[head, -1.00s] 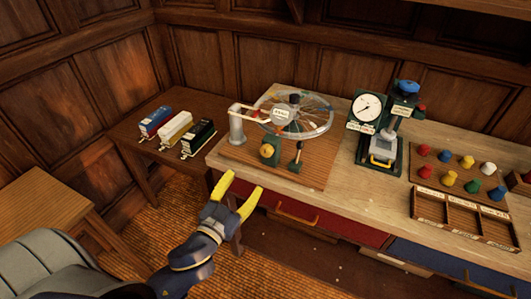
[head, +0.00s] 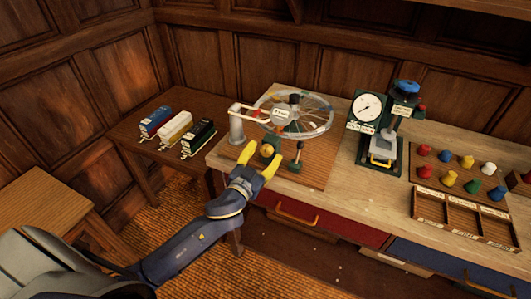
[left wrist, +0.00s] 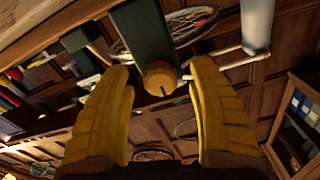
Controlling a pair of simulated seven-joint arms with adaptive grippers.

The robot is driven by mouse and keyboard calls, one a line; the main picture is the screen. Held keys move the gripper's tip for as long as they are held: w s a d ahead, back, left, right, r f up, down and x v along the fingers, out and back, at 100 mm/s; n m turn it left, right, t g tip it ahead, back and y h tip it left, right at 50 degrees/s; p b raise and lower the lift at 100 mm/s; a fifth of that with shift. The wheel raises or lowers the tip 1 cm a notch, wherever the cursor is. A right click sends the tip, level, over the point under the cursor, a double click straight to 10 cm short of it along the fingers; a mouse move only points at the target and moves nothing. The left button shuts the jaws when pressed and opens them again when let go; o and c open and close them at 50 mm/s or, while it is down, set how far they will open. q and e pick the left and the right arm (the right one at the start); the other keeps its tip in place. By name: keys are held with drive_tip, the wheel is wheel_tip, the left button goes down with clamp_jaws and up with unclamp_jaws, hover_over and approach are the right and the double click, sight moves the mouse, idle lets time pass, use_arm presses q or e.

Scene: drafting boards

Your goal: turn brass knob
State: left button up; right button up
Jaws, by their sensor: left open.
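The brass knob (head: 267,150) sits on the front of a small green stand on the wooden board, below the spoked wheel (head: 310,113). In the left wrist view the round knob (left wrist: 160,78) has a dark mark on its face and is mounted on a green post (left wrist: 143,30). My left gripper (head: 259,161) is open, its yellow fingers pointing at the knob. In the left wrist view the fingers (left wrist: 159,72) stand on both sides of the knob, with gaps; I cannot tell how deep they reach. My right gripper is not in view.
A dial gauge (head: 367,106) and a press are further right, then coloured pegs and a sorting tray (head: 455,213). Three small blocks lie on the left side table.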

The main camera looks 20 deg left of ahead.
use_arm(q)
drive_tip(key=shift+w, duration=0.55)
drive_tip(key=shift+c, duration=0.2)
clamp_jaws()
